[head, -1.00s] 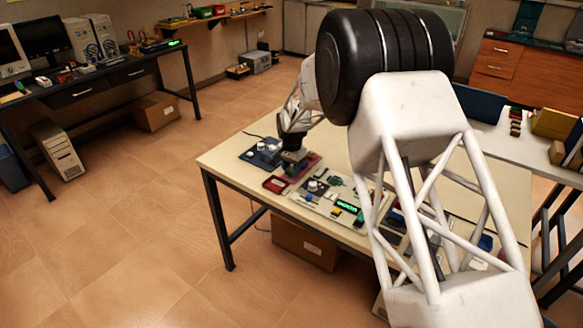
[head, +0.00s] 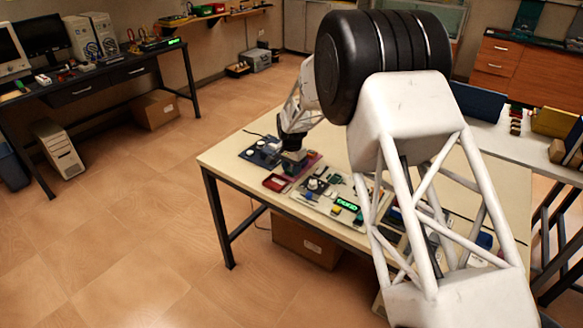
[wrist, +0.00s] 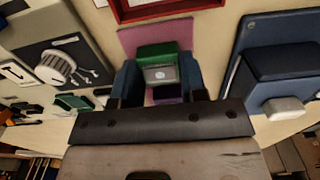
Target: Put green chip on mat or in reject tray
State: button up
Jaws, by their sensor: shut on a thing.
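A green chip (wrist: 164,51) with a grey face is held between the two fingers of my gripper (wrist: 160,80) in the wrist view. The pink-purple mat (wrist: 133,38) lies behind and beneath the chip. I cannot tell whether the chip touches it. The red-rimmed reject tray (wrist: 190,7) is at the top edge of the wrist view, apart from the chip. In the head view my gripper (head: 293,157) is low over the mat (head: 313,159), and the red tray (head: 276,183) sits at its near left. The chip is mostly hidden there.
A blue device (wrist: 262,75) stands to the right of my gripper in the wrist view. A grey panel with a white knob (wrist: 58,66) is to the left. In the head view, a board with a green display (head: 347,205) and small parts lies right of the tray.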

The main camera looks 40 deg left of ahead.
jog(key=o, duration=1.3)
jog(key=shift+r, duration=3.7)
